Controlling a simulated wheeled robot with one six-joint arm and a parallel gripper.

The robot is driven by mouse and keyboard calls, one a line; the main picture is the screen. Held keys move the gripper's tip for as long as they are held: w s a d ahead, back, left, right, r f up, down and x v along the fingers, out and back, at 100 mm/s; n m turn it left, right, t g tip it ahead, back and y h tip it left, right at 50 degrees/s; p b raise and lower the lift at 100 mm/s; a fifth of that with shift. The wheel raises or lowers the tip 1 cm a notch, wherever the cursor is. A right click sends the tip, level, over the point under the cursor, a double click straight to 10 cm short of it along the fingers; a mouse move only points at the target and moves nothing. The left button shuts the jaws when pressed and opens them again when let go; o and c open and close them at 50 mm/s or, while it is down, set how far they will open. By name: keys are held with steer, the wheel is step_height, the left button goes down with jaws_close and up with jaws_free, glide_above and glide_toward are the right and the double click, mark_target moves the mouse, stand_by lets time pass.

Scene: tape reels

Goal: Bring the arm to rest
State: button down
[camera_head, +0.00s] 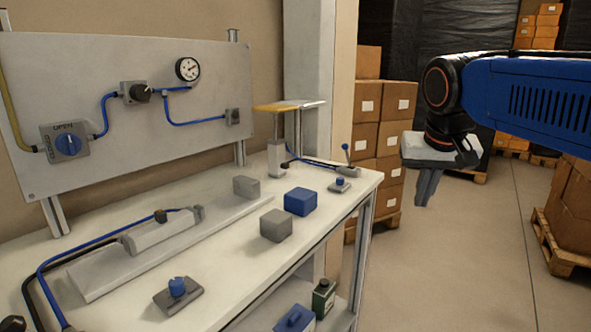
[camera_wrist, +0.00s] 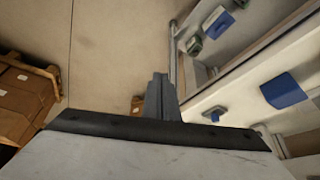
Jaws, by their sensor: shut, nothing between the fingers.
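My gripper (camera_head: 424,190) hangs from my blue arm at the right of the head view, pointing down. It is beside the right end of the workbench (camera_head: 345,196), over the open floor, and touches nothing. Its fingers are together and empty. In the wrist view the shut fingers (camera_wrist: 160,98) show at the middle, with the bench to their right and floor beyond.
A blue block (camera_head: 300,201) and a grey block (camera_head: 276,225) sit on the bench. A panel (camera_head: 130,90) with a gauge and a blue knob stands behind. Stacked boxes (camera_head: 398,100) and a loaded pallet (camera_head: 570,215) flank the clear floor (camera_head: 470,270).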

steer(key=s+d+f+n+y, duration=0.1)
steer(key=s+d+f+n, duration=0.1)
steer(key=s+f, duration=1.6)
step_height(320, 180, down, 4)
steer(key=shift+s+r, duration=0.15)
steer(key=c, duration=2.4)
jaws_free()
steer(key=shift+d, duration=0.1)
steer(key=shift+c, duration=0.2)
